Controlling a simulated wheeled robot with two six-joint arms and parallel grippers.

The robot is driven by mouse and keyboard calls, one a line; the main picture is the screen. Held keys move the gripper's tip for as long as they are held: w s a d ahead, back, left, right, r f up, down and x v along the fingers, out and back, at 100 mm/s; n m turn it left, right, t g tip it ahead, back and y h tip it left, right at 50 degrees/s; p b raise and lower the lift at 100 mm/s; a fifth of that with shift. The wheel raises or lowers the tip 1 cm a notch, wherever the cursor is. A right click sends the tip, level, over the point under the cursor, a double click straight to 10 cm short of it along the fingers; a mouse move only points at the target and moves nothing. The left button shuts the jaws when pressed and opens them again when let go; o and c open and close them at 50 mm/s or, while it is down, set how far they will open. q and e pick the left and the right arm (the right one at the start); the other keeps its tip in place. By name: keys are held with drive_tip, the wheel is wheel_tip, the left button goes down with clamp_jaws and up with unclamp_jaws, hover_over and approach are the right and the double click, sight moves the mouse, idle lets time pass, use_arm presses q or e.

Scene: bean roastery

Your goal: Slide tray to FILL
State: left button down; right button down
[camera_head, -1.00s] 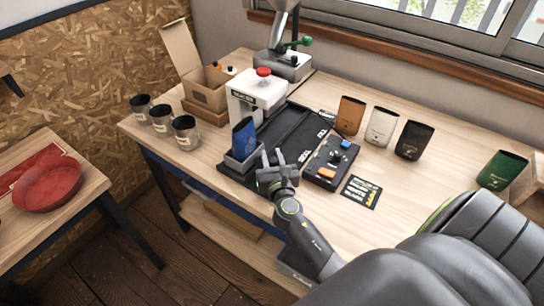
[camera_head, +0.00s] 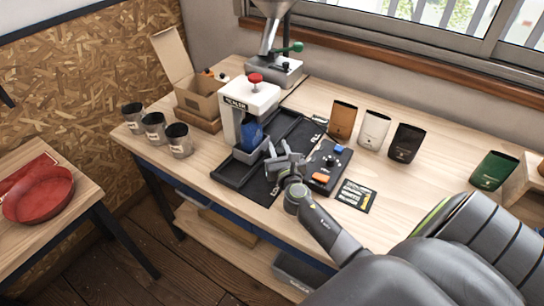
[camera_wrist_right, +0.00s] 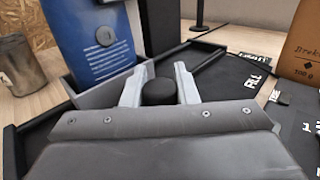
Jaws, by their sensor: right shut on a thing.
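The small grey tray (camera_head: 247,157) sits on the black rail base (camera_head: 232,176) and holds a blue bag (camera_head: 253,137) upright. It is at the white sealer (camera_head: 238,98), whose body partly hides the bag. In the right wrist view, my right gripper (camera_wrist_right: 158,85) is shut on the tray's round black knob (camera_wrist_right: 158,92), with one pale finger on each side. In the head view, the right gripper (camera_head: 284,161) is at the tray's right side. The FILL label (camera_wrist_right: 253,82) lies on the black base to the right of the tray. My left gripper is out of view.
A black control box (camera_head: 330,165) stands close right of my right gripper. Brown (camera_head: 342,120), white (camera_head: 374,130) and black (camera_head: 405,143) bags stand behind it. Several metal cups (camera_head: 155,128) stand at left. A grinder (camera_head: 275,60) stands at the back. The base's track right of the tray is clear.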

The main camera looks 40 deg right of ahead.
drive_tip(key=shift+w+d, duration=0.35)
drive_tip(key=shift+d, duration=0.45)
drive_tip(key=c, duration=1.1)
unclamp_jaws()
drive_tip(key=shift+a, duration=0.1)
drive_tip(key=b+v, duration=0.1)
drive_tip(key=v, duration=1.5)
drive_tip(key=shift+s+f+b, duration=0.15)
drive_tip(key=shift+b, duration=0.15)
drive_tip(key=shift+s+a, duration=0.25)
drive_tip(key=shift+s, duration=0.25)
drive_tip(key=shift+c, duration=0.2)
